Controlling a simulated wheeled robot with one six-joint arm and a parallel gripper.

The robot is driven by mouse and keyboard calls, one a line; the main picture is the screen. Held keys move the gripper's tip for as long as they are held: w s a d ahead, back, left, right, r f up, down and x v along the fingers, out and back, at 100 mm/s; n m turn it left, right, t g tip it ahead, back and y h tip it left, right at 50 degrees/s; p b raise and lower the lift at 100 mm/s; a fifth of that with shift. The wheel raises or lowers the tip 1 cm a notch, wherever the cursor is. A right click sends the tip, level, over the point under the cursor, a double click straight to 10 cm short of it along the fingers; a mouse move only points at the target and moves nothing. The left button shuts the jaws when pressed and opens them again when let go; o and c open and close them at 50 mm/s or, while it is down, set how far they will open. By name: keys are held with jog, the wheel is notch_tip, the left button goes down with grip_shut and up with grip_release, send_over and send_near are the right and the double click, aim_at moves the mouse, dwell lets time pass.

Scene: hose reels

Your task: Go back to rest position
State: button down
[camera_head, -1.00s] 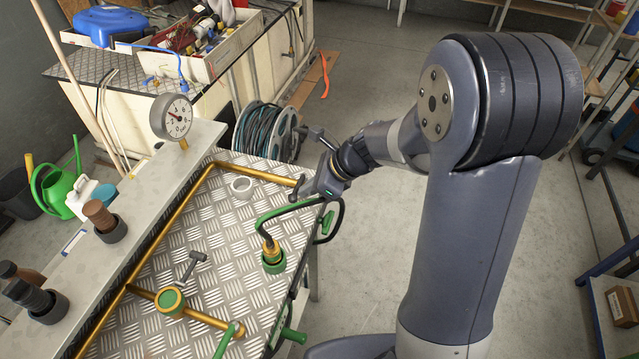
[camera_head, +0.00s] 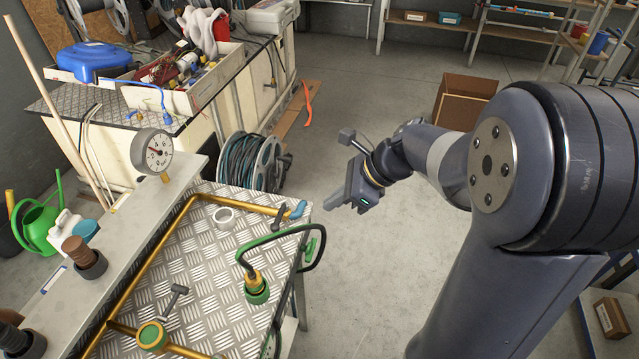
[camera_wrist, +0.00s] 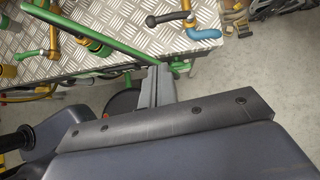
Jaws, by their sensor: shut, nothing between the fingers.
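My gripper (camera_head: 340,200) is shut and empty. In the head view it hangs in free air to the right of the workbench (camera_head: 210,265), apart from the bench edge. My arm reaches to it from the right. In the wrist view the shut fingers (camera_wrist: 158,85) point up toward the bench, whose patterned metal top (camera_wrist: 110,35) fills the upper part.
A hose reel (camera_head: 255,162) stands on the floor behind. A cardboard box (camera_head: 463,103) lies farther back. The floor between is clear.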

dwell(0.3)
jog(key=x, duration=0.4)
jog(key=a+r+x, duration=0.1)
jog(key=x, duration=0.3)
jog(key=w+x, duration=0.1)
jog(key=x, duration=0.4)
jog(key=shift+a+r+b, duration=0.1)
jog(key=shift+a+b, duration=0.25)
jog(key=shift+b, duration=0.05)
jog(key=shift+w+d, duration=0.1)
jog(key=shift+d, duration=0.35)
jog(key=shift+r, duration=0.1)
jog(key=shift+a, duration=0.15)
